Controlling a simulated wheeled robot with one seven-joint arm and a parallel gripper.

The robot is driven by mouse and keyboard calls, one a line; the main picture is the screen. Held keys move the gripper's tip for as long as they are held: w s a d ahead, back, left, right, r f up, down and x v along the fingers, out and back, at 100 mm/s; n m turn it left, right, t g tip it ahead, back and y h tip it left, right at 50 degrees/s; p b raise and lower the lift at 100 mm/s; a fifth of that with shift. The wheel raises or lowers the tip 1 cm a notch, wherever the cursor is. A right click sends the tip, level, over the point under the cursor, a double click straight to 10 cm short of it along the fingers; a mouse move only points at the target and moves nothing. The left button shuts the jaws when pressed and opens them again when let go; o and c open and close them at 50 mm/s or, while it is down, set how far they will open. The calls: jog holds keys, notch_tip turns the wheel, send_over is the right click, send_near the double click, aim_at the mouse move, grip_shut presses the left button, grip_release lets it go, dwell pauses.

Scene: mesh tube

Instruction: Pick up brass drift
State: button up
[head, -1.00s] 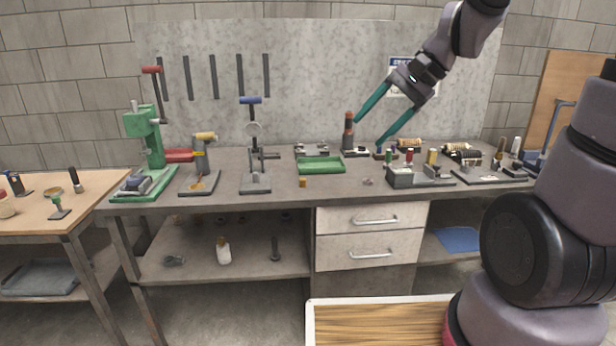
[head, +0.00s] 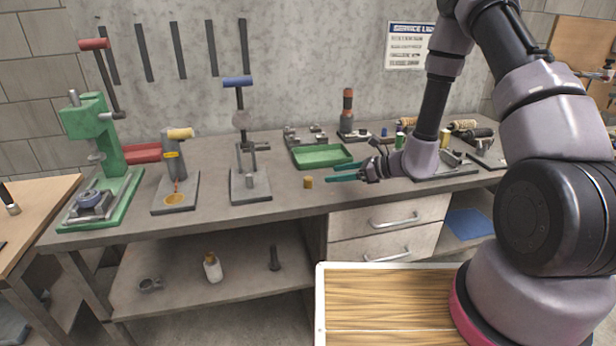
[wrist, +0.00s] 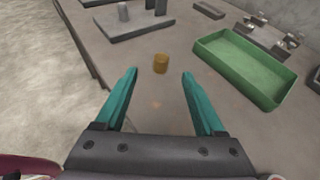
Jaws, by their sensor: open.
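The brass drift appears to be the small brass-coloured cylinder (head: 308,182) standing upright on the grey workbench (head: 290,203), near its front edge. It also shows in the wrist view (wrist: 160,63), ahead of the fingertips and roughly centred between them. My gripper (head: 329,172) is low over the bench, to the right of the cylinder, with its teal fingers pointing left toward it. In the wrist view the fingers (wrist: 159,72) are spread wide with nothing between them. The gripper does not touch the cylinder.
A green tray (head: 320,155) lies behind the cylinder. A grey stand with a blue-handled lever (head: 250,187) is to its left. A green press (head: 100,205) stands farther left. Drawers (head: 385,218) sit below the bench. Bench surface around the cylinder is clear.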

aim_at(309, 178)
jog(key=x, duration=0.5)
jog(key=shift+w+f, duration=0.25)
jog(key=shift+f, duration=0.1)
jog(key=shift+x, duration=2.8)
grip_shut()
